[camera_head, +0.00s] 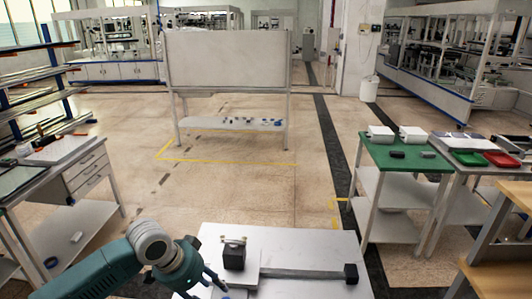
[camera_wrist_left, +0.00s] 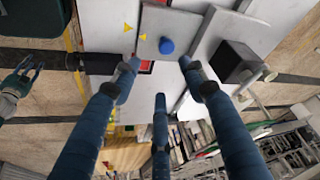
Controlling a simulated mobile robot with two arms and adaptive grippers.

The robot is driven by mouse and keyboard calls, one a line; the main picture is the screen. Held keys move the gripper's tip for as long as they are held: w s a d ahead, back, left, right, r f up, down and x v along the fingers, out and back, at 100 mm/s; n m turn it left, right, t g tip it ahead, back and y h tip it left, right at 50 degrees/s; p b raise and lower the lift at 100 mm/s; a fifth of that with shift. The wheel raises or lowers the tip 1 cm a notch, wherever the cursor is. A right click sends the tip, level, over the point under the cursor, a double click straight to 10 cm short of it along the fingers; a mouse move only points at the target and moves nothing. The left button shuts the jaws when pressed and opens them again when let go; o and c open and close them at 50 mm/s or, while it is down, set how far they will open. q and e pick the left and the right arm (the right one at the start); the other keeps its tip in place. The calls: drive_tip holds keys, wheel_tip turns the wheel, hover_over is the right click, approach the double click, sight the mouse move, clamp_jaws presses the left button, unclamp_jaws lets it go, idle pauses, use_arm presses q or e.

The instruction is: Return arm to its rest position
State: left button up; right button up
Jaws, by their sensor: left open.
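My left arm comes in from the lower left in the head view. Its gripper (camera_head: 205,285) is at the front left edge of the white table (camera_head: 315,240), partly cut off by the frame. In the left wrist view the three blue fingers of this gripper (camera_wrist_left: 159,74) are spread open with nothing between them. A round blue knob (camera_wrist_left: 167,46) on a grey plate (camera_wrist_left: 182,22) shows just beyond the fingertips, apart from them. A teal shape with dark finger-like ends (camera_wrist_left: 15,82) at the left of the wrist view may be my right gripper; its state is unclear.
A black block (camera_head: 234,256) stands on the table, with a grey bar (camera_head: 300,274) running to a dark end piece (camera_head: 351,273). A drawer cabinet (camera_head: 88,172) is at left, a green-topped table (camera_head: 405,152) at right. The floor beyond is open up to a white board (camera_head: 228,60).

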use_arm(q)
drive_tip(key=s+d+f, duration=0.6)
drive_tip(key=s+d, duration=0.3)
drive_tip(key=s, duration=0.3)
drive_tip(key=s+a+f+n+y, duration=0.2)
drive_tip(key=s+a+n, duration=0.25)
drive_tip(key=s, duration=0.35)
drive_tip(key=s+a+f+n+y, duration=0.1)
drive_tip(key=s+a+n, duration=0.2)
drive_tip(key=s+a, duration=0.35)
drive_tip(key=s+f+g+b, duration=0.1)
drive_tip(key=s+f+b, duration=0.2)
drive_tip(key=f, duration=2.8)
drive_tip(key=s+a+f+g+b, duration=0.1)
drive_tip(key=s+a+f+b, duration=0.1)
drive_tip(key=s+f, duration=1.4)
drive_tip(key=shift+s+a+f+m+b, duration=0.3)
drive_tip(key=shift+s+m, duration=0.05)
